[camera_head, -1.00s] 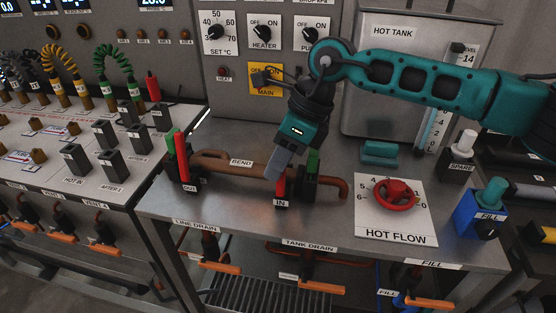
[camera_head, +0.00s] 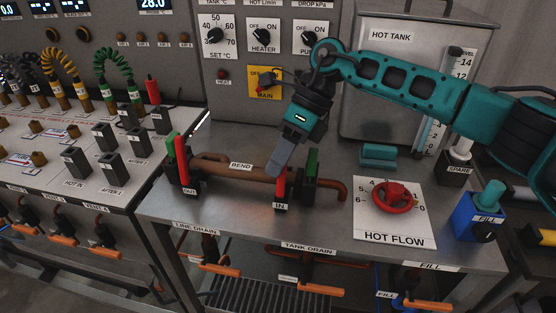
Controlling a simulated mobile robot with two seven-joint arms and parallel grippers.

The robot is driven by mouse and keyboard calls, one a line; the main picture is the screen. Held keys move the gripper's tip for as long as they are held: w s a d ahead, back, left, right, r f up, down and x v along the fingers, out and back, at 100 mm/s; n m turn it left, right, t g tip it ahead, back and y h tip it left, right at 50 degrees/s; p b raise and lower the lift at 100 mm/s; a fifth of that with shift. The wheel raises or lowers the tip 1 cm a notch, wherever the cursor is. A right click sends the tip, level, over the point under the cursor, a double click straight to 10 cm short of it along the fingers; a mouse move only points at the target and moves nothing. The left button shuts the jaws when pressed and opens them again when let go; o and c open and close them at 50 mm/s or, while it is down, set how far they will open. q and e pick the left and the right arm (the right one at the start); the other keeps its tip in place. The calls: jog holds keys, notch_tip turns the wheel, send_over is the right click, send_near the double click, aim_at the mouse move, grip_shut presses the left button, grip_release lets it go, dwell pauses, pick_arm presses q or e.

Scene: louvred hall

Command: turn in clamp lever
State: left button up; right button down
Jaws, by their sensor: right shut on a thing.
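The in clamp (camera_head: 310,176) is a dark block with a green upright part, at the right end of the brown bend pipe (camera_head: 230,173). Its red lever (camera_head: 281,188) stands at the clamp's left side, above the "IN" label. My right gripper (camera_head: 280,160) comes down from above and is shut on the red lever; its grey fingers hide the lever's upper part. The out clamp (camera_head: 183,165), at the pipe's left end, has a red upright lever and a green part. My left gripper is not in view.
The hot flow dial (camera_head: 392,197) with its red wheel lies right of the in clamp. A blue fill valve (camera_head: 478,222) stands at the right edge. The control panel and hot tank (camera_head: 375,95) rise behind. Orange drain levers (camera_head: 220,270) sit below the bench edge.

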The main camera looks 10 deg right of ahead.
jog(key=shift+w+d+f+g+y+b, duration=0.2)
jog(key=shift+w+g+y+b, duration=0.25)
jog(key=shift+w+g, duration=0.35)
jog(key=shift+w+d+f+m+g+b, duration=0.1)
jog(key=shift+f+m+g+b, duration=0.1)
jog(key=shift+g+b, duration=0.15)
jog(key=shift+w+f+m+g+b, duration=0.1)
jog(key=shift+m+g+b, duration=0.1)
jog(key=shift+g+b, duration=0.15)
jog(key=shift+w+y+b, duration=0.1)
jog(key=shift+y+b, duration=0.15)
jog(key=shift+b, duration=0.05)
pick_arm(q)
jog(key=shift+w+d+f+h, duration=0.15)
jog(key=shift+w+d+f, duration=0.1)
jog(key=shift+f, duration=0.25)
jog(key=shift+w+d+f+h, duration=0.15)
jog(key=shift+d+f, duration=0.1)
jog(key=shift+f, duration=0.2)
pick_arm(e)
jog(key=shift+w+d+g, duration=0.1)
jog(key=shift+g, duration=0.2)
jog(key=shift+r, duration=0.1)
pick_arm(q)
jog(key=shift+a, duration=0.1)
pick_arm(e)
jog(key=c, duration=1.1)
grip_release()
